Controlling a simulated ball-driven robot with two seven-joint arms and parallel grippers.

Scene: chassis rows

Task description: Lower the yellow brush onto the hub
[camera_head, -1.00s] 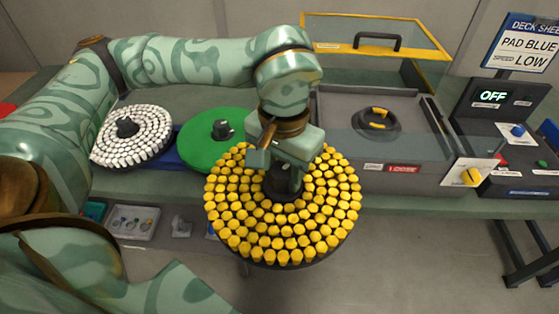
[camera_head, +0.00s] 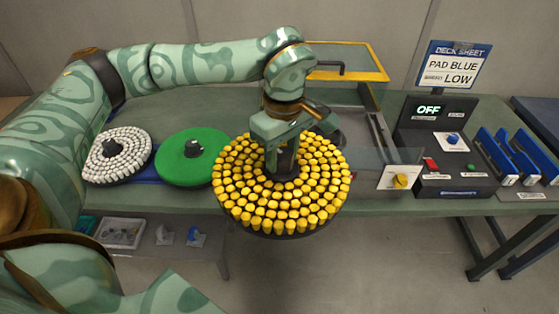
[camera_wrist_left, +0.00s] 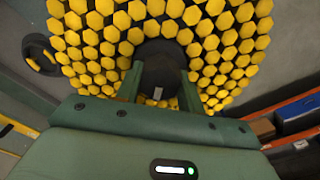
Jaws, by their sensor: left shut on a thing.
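My left gripper (camera_head: 282,150) is shut on the dark central boss of the yellow brush (camera_head: 300,210), a wide round disc of yellow tufts. The brush hangs roughly level in front of the machine bay. In the left wrist view, both fingers (camera_wrist_left: 160,88) close on the boss (camera_wrist_left: 158,62), with the yellow tufts (camera_wrist_left: 100,45) around it. The hub (camera_head: 330,125) is a dark round piece behind the brush, largely hidden by the gripper and the brush. A dark ring with a yellow mark (camera_wrist_left: 42,58), likely the hub, lies left of the brush in the wrist view. My right gripper is not in view.
A green pad (camera_head: 175,168) and a white brush (camera_head: 118,165) lie left on the bench. A raised clear lid with a yellow frame (camera_head: 350,76) stands behind. A control box reading OFF (camera_head: 429,110), a yellow knob (camera_head: 400,181) and blue racks (camera_head: 500,160) are at right.

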